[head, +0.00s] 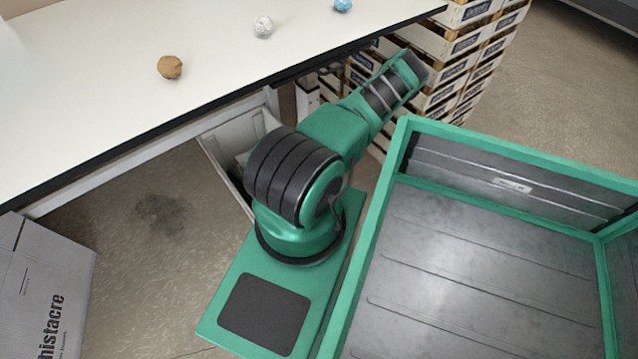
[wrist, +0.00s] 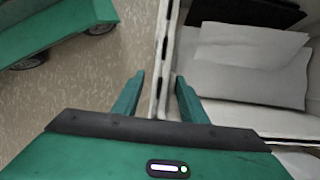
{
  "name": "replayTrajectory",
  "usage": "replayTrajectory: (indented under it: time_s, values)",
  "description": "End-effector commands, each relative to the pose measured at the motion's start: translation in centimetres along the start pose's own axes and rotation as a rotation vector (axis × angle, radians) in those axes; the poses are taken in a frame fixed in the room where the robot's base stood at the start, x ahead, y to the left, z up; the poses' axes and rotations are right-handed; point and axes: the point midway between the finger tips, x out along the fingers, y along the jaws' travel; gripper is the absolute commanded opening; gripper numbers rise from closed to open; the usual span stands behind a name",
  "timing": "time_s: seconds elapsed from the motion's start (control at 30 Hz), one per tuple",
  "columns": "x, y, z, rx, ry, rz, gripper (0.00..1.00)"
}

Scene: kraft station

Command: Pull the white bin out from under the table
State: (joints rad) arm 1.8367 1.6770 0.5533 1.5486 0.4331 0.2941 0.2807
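The white bin (head: 232,132) stands on the floor under the table edge, partly hidden behind my arm in the head view. In the wrist view the bin's near wall (wrist: 163,60) runs up the picture between my fingers. My gripper (wrist: 159,78) is open, with one green finger outside the wall and the other inside the bin. A narrow gap shows between each finger and the wall. White sheets (wrist: 250,75) and a black piece (wrist: 245,12) lie in the bin. The head view does not show the gripper.
The white table (head: 90,90) bears brown, white and blue crumpled balls. A grey carton (head: 45,290) stands at lower left. Stacked crates (head: 465,45) stand beyond my arm. Bare floor (head: 150,260) lies between carton and bin. My green-rimmed tray fills the right.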

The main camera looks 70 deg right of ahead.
Motion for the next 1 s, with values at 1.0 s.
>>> replayTrajectory:
  time_s: [1.0]
  values:
    - [-0.07, -0.05, -0.08, 0.002, 0.000, -0.002, 0.00]
